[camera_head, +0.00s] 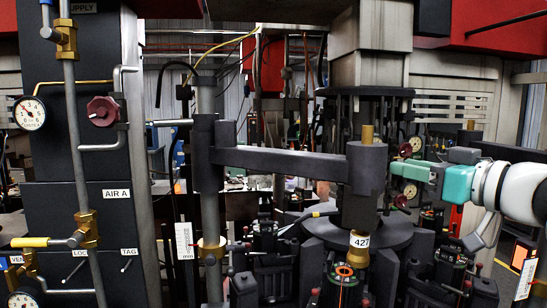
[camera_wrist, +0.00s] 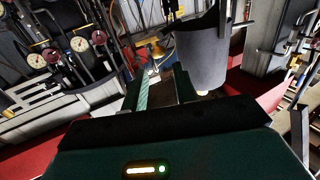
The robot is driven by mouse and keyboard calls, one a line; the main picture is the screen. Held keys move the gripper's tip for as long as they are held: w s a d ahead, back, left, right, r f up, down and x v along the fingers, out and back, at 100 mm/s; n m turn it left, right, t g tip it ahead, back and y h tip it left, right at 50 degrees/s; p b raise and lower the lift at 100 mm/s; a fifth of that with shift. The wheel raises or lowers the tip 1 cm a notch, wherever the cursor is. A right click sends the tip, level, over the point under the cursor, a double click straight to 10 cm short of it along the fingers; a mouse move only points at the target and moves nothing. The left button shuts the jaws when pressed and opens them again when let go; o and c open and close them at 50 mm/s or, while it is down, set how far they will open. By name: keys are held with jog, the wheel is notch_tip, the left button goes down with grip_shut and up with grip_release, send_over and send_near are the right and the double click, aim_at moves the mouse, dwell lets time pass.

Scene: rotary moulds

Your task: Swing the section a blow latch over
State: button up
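A dark horizontal arm (camera_head: 290,161), which looks like the blow latch, runs from a vertical post (camera_head: 207,165) on the left to a dark round head (camera_head: 367,168) with a brass stud on top. The head stands above a brass-collared part tagged 427 (camera_head: 359,252). My gripper (camera_head: 398,171) is just right of the head, at its height; whether they touch is unclear. In the wrist view my gripper (camera_wrist: 163,88) has its fingers apart with nothing held between them. The dark head (camera_wrist: 202,58) appears beyond and right of the fingers.
A large column (camera_head: 370,50) hangs behind the head. More gauges and knobs (camera_head: 410,190) crowd the space behind my gripper.

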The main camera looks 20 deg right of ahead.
aim_at(378, 161)
jog(key=w, duration=0.5)
jog(key=w+a, duration=0.1)
jog(key=w, duration=0.2)
jog(key=shift+w, duration=0.25)
jog(key=shift+w, duration=0.1)
jog(key=shift+d, duration=0.1)
grip_shut()
